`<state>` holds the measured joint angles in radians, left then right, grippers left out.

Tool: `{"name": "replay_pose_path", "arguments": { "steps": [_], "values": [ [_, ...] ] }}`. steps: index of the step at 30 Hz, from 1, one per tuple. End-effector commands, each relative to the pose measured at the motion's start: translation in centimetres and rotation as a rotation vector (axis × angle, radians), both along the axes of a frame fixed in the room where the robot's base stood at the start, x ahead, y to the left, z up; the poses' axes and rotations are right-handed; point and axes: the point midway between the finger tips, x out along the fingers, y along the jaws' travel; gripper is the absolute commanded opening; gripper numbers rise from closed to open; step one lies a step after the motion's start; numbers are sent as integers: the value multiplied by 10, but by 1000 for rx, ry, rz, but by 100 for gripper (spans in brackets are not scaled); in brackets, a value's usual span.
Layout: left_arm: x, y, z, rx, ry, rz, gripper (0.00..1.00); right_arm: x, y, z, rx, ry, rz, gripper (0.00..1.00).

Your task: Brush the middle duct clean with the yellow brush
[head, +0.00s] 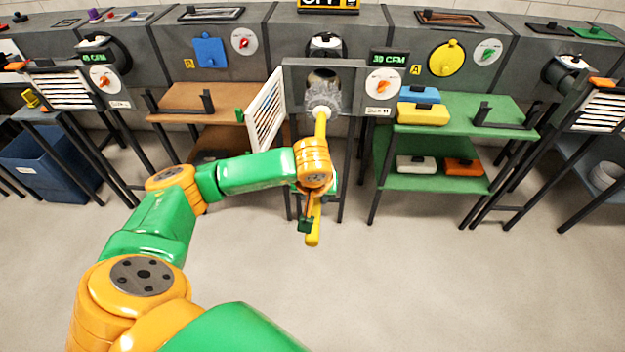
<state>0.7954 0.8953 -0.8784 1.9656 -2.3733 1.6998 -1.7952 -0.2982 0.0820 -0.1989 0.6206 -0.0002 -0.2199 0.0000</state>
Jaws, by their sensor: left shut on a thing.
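The middle duct (347,78) stands ahead at the centre of the head view, with its round opening facing me. Its white slatted door (265,112) is swung open to the left. My left gripper (307,216) is shut on the handle of the yellow brush (313,238), below and in front of the duct. The handle runs up past my orange wrist, which hides part of it. The brush's grey bristle head (325,97) is at the opening and covers its lower part; how deep it reaches I cannot tell. My right gripper is not in view.
A green table (480,125) with yellow and blue boxes stands right of the duct. A brown table (190,100) stands left, beside the open door. Ducts with slatted doors stand at far left and right. A display (388,61) reads 30 CFM. The floor in front is clear.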

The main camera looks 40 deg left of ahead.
Motion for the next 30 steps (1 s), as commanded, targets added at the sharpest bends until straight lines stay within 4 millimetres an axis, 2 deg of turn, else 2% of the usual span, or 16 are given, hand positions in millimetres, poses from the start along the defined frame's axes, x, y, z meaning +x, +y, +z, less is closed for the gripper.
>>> {"name": "replay_pose_path", "arguments": {
  "steps": [18, 24, 30],
  "values": [
    [87, 52, -2, -2, -2, 2, 0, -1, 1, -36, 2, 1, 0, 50],
    [101, 61, 0, -1, -2, 1, 0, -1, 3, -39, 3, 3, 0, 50],
    [104, 63, 0, 0, -1, -2, 0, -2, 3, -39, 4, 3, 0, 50]
  ]
}}
